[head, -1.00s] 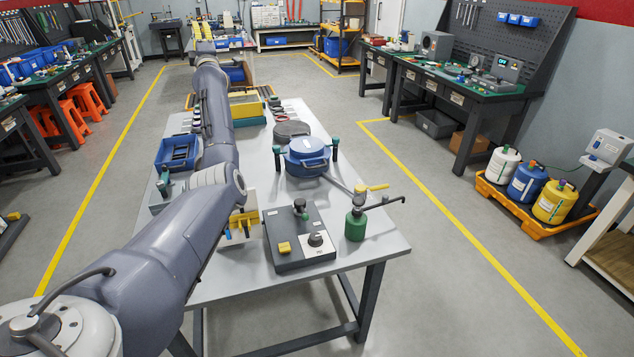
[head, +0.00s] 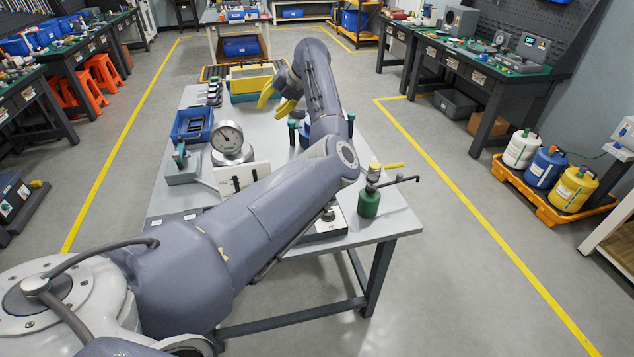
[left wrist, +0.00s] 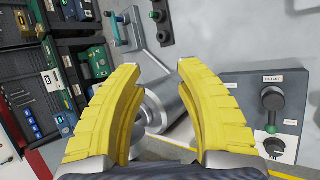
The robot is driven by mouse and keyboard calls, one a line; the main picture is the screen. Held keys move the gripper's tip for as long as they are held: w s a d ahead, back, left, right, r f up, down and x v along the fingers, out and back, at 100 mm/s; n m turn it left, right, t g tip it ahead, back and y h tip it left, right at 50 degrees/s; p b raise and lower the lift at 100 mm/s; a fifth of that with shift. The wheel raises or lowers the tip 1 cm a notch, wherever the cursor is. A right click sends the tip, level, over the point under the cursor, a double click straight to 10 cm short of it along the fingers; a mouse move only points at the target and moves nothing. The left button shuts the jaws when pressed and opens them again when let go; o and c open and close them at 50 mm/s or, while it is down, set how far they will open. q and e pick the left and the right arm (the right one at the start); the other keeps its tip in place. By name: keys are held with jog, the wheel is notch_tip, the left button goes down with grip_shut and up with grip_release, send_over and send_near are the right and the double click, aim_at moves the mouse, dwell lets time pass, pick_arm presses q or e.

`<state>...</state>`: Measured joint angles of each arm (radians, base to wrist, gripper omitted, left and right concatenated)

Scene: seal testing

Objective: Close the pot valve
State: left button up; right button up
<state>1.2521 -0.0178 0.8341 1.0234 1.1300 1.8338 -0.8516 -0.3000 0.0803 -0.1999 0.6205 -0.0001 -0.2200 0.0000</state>
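The blue pot (head: 304,138) is mostly hidden behind my left arm in the head view; only a sliver shows. A green-topped post (head: 292,131) stands at its left side and another (head: 350,122) at its right. I cannot tell which part is the pot valve. My left gripper (head: 273,105) has yellow fingers and hangs above the far part of the table, beyond the pot. In the left wrist view the fingers (left wrist: 158,68) are spread apart, with a silver cylindrical part (left wrist: 160,104) seen behind the gap. No contact shows. My right gripper is not in view.
A dial gauge (head: 231,140) and a blue bin (head: 190,127) stand on the table's left side. A grey box (left wrist: 262,88) with a green-and-black knob shows in the left wrist view.

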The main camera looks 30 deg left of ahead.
pick_arm(q)
jog(key=d+f+n+h, duration=0.1)
jog(key=d+f+h, duration=0.15)
jog(key=d, duration=0.75)
jog(key=d+f+n+h, duration=0.2)
jog(key=d+h, duration=0.2)
jog(key=d, duration=0.6)
jog(key=f, duration=0.5)
jog(key=s+a+f, duration=0.1)
jog(key=f, duration=0.5)
jog(key=s+f, duration=0.1)
jog(key=f, duration=0.5)
jog(key=shift+a+f, duration=0.1)
jog(key=shift+a, duration=0.25)
jog(key=c, duration=0.7)
grip_shut()
